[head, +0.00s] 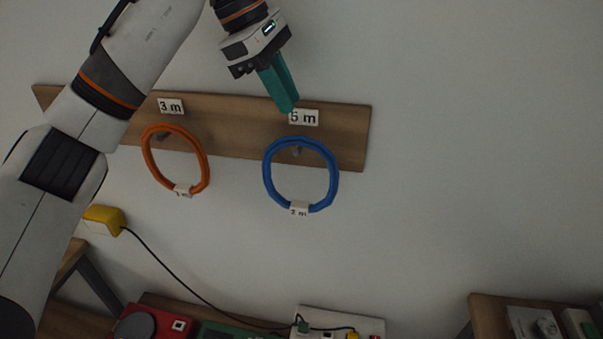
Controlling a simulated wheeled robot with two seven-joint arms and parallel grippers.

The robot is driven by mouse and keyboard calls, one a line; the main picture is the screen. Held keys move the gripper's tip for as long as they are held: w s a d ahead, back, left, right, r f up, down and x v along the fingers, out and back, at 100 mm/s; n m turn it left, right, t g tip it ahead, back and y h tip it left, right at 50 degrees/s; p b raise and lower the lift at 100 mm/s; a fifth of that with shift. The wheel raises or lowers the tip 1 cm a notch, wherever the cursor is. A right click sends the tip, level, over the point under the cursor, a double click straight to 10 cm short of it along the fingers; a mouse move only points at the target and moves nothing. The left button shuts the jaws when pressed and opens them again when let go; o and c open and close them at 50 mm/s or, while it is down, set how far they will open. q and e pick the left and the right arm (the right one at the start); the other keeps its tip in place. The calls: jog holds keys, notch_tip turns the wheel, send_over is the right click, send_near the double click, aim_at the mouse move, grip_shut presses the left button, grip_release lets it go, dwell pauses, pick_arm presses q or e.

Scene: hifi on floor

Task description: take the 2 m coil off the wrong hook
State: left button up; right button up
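The blue coil (267,185), tagged "2 m" (299,209), hangs on a hook (297,152) under the "5 m" label (304,117). My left gripper (287,100) reaches down from the top with teal fingers, just above that label and apart from the coil. The fingers overlap from this angle, so I cannot tell whether they are open or shut. An orange coil (205,165) hangs on a hook (163,136) under the "3 m" label (171,106); its tag (183,191) is too small to read surely. My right gripper is out of view.
The hooks sit on a wooden board (345,140) on a pale wall. My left arm covers the board's left part. A yellow box (103,219) with a black cable is at lower left. Red and green items lie along the bottom. A wooden surface (488,310) is at lower right.

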aim_at(311, 142)
pick_arm(q)
jog(key=x, duration=0.3)
jog(key=shift+s+p, duration=0.25)
jog(key=shift+p, duration=0.1)
jog(key=shift+w+d+f, duration=0.1)
jog(key=shift+d+f, duration=0.1)
jog(key=shift+f, duration=0.1)
jog(key=p+x, duration=0.2)
jog(key=x, duration=0.2)
jog(key=shift+d+p, duration=0.15)
jog(key=shift+p, duration=0.2)
jog(key=shift+d+f, duration=0.15)
jog(key=shift+f, duration=0.25)
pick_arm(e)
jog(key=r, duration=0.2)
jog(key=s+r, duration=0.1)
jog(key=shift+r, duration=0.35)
pick_arm(q)
jog(key=shift+c, duration=0.5)
grip_shut()
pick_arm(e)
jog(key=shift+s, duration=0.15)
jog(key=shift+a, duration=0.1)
